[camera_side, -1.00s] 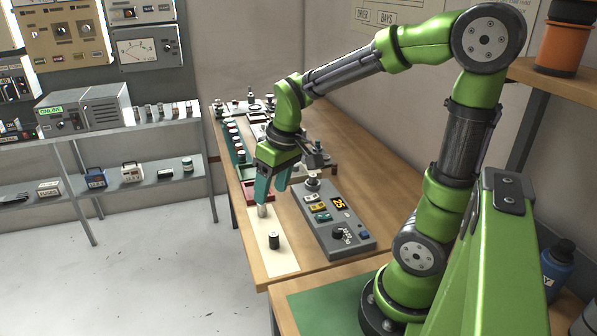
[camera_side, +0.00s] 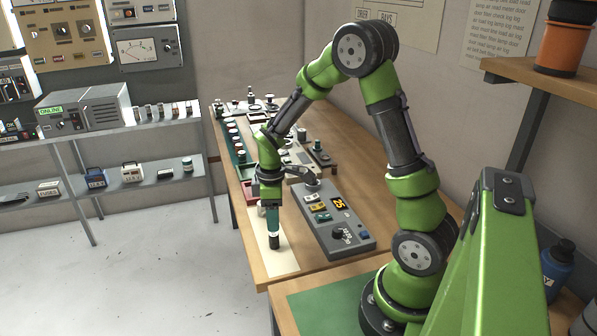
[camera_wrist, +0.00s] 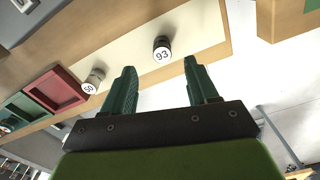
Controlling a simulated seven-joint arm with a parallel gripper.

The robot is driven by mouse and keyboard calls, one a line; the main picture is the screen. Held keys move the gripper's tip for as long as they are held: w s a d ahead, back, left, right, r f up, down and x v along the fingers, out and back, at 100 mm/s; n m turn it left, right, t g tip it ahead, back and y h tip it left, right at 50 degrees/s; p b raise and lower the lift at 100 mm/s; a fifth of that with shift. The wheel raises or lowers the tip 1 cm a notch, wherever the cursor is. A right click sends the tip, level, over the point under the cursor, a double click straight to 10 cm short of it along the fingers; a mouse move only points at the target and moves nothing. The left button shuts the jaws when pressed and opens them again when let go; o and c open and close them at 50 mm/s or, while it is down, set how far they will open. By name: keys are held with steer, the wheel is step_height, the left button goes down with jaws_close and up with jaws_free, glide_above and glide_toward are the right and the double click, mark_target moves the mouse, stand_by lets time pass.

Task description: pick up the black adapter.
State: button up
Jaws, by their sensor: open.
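The black adapter (camera_side: 275,243) stands upright on the cream mat (camera_side: 286,262) near the bench's front. In the wrist view the black adapter (camera_wrist: 161,52) shows a white top marked 93. My gripper (camera_side: 272,231) points down just over it, its green fingers spread. In the wrist view my gripper (camera_wrist: 157,64) has nothing between its fingers, and the adapter shows ahead of the gap between the tips. Contact cannot be told.
A grey console (camera_side: 340,240) with a yellow display and a knob stands close to the right of the mat. Red and green trays (camera_wrist: 58,90) lie beyond the mat's far end. The bench edge is close on the mat's left.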

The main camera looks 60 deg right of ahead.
mark_target(275, 234)
step_height(275, 234, down, 8)
steer(key=shift+s+a, duration=0.1)
steer(key=shift+s, duration=0.05)
jaws_close()
stand_by(0.6)
